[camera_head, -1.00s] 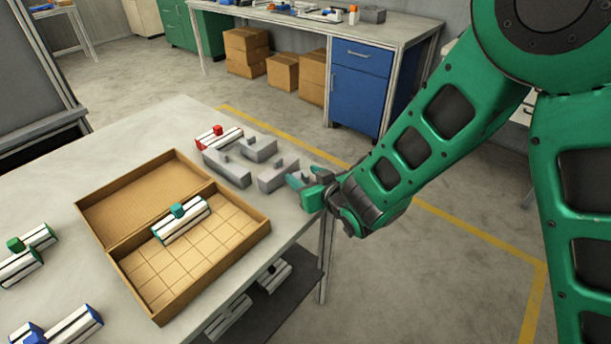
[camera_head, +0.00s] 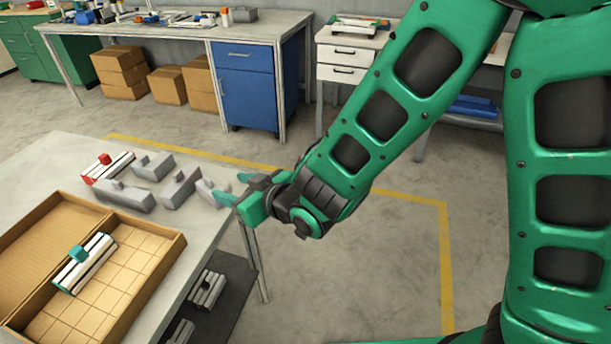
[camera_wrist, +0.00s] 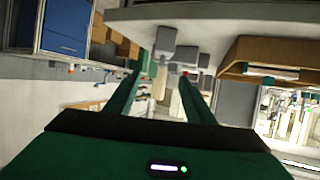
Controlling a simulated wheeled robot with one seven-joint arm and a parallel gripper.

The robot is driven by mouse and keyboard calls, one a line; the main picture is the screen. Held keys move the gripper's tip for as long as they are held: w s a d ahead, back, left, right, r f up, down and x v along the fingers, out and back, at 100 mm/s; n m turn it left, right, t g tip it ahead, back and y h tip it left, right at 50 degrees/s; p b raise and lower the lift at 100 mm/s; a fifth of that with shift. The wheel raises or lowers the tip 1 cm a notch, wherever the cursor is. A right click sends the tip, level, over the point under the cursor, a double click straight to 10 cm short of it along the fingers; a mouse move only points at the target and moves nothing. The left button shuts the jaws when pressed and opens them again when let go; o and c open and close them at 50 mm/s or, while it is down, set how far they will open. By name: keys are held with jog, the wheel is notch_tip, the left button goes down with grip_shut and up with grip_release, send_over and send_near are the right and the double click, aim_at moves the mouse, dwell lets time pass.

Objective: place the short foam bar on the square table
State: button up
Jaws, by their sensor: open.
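Several grey foam-like pieces with small knobs lie at the table's far right corner: a small one (camera_head: 153,166), a longer one (camera_head: 124,196), one nearer the edge (camera_head: 180,189) and a paler one (camera_head: 209,193) at my fingertips. I cannot tell which is the short foam bar. My gripper (camera_head: 233,188) is open beside the paler piece at the table's edge; I cannot tell if they touch. In the wrist view grey blocks (camera_wrist: 165,42) show beyond the spread fingers. The near table (camera_head: 75,150) has a grey top; I cannot tell if it is the square table.
An open cardboard box (camera_head: 160,255) on the near table holds a white bar with a teal knob (camera_head: 84,262). A workbench (camera_head: 190,30), a blue cabinet (camera_head: 246,90) and a white drawer unit (camera_head: 345,60) stand behind. Floor between is clear.

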jog(key=w+d+r+m+h, duration=0.1)
jog(key=w+d+m+h, duration=0.35)
jog(key=d, duration=1.25)
jog(key=d+r+m+g+h, duration=0.1)
jog(key=d+m+g+h, duration=0.3)
jog(key=d, duration=1.6)
jog(key=s+d+r+m+g+h, duration=0.2)
jog(key=s+d+m+h, duration=0.15)
jog(key=s+d, duration=1)
jog(key=s+d+r+m+g+y, duration=0.1)
jog(key=s+d+m, duration=0.1)
jog(key=s, duration=0.4)
jog(key=s+d+r+m+g+y, duration=0.1)
jog(key=s+d+m+g, duration=0.1)
jog(key=s, duration=0.5)
jog(key=shift+s+d, duration=0.2)
jog(key=shift+d, duration=0.15)
